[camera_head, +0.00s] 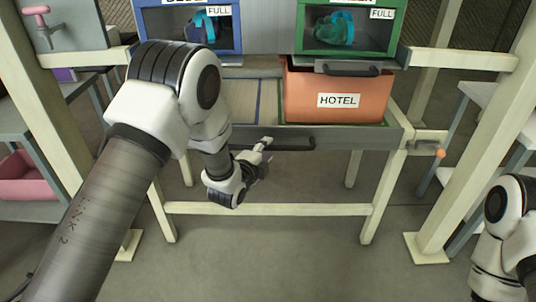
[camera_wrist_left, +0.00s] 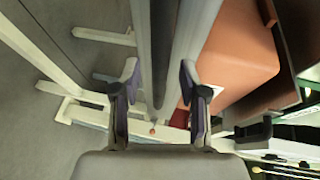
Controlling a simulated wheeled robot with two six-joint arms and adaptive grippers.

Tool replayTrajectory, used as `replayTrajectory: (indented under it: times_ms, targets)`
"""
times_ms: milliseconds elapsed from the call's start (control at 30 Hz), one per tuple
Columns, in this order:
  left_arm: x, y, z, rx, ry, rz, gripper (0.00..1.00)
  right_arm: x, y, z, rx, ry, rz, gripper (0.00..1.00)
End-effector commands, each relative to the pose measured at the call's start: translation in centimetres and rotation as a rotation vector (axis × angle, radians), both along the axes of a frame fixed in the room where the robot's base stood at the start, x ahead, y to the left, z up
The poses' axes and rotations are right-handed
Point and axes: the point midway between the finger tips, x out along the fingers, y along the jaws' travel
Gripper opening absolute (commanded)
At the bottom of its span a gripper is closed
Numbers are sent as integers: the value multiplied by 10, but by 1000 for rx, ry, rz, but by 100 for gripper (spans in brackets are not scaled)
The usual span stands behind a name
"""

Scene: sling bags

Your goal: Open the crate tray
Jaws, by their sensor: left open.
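The crate tray (camera_head: 341,135) is a grey drawer-like front below the bench top, with a dark bar handle (camera_head: 293,147) on it. An orange crate (camera_head: 305,92) labelled HOTEL sits on the tray's right part; it also shows in the left wrist view (camera_wrist_left: 238,60). My left gripper (camera_head: 266,145) is at the left part of the handle. In the left wrist view the left gripper (camera_wrist_left: 160,72) is open, its fingers on either side of a dark grey bar (camera_wrist_left: 163,40). I cannot tell whether they touch it. My right gripper is out of view.
A blue bin (camera_head: 150,30) and a green bin (camera_head: 308,30), each marked FULL, stand above. An orange-tipped knob (camera_head: 440,153) sticks out at the bench's right. Cream posts (camera_head: 457,150) flank the bench. The floor (camera_head: 300,255) in front is clear.

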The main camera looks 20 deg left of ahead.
Motion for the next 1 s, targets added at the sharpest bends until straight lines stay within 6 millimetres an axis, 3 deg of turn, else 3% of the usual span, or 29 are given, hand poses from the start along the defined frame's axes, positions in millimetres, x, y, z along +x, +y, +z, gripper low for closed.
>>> replayTrajectory:
  times_ms: [133,400,533,1000]
  targets:
    - [19,-2,-6,-1,0,0,43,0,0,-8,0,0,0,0]
    - [22,-3,-5,-1,2,0,43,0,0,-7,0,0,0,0]
    - [22,-3,-5,-1,2,0,0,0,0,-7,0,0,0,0]
    - [17,-4,-5,-1,4,0,0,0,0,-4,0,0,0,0]
